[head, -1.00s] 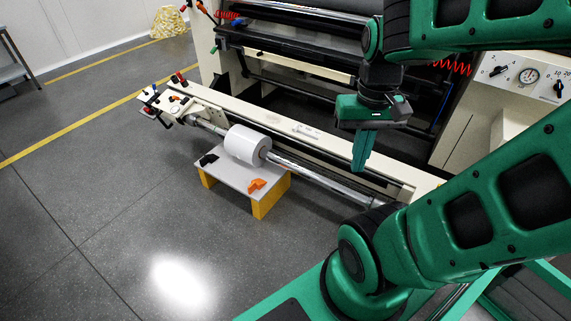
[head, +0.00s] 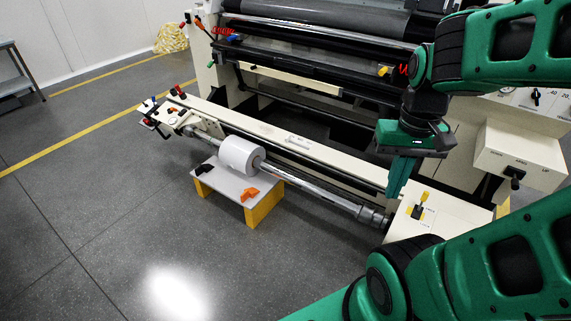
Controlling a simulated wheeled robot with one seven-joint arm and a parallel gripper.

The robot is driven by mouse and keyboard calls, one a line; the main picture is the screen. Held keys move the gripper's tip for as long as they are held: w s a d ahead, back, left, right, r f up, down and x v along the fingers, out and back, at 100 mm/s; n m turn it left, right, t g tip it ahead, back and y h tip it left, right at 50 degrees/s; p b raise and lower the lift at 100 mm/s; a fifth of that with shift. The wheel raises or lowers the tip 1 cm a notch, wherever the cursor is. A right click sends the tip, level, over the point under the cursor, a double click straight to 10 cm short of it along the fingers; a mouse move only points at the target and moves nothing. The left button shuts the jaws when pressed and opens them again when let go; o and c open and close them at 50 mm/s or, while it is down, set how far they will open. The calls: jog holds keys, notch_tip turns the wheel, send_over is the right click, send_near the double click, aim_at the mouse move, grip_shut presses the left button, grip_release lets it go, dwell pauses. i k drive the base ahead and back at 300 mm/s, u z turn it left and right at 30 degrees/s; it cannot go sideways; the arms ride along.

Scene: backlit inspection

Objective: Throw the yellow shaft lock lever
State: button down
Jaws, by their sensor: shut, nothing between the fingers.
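A small yellow lever (head: 424,197) stands up from a dark base on the cream housing (head: 448,216) at the right end of the roll shaft (head: 318,192). Small labels lie beside it, too small to read. My gripper (head: 397,190) points down with its fingers together and holds nothing. In the picture it is just left of and slightly above the lever. It looks apart from the lever, though its exact height and depth are hard to tell.
A white roll (head: 241,156) sits on the shaft above a low table (head: 228,182) with orange and black pieces on it. A cream control box (head: 519,155) with a black knob juts out to the right. Open floor lies at the front left.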

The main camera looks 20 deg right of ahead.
aim_at(423, 199)
jog(key=z, duration=0.6)
jog(key=i, duration=1)
jog(key=z, duration=0.05)
jog(key=k, duration=0.5)
jog(key=z, duration=1.85)
jog(key=i, duration=0.1)
jog(key=z, duration=2.5)
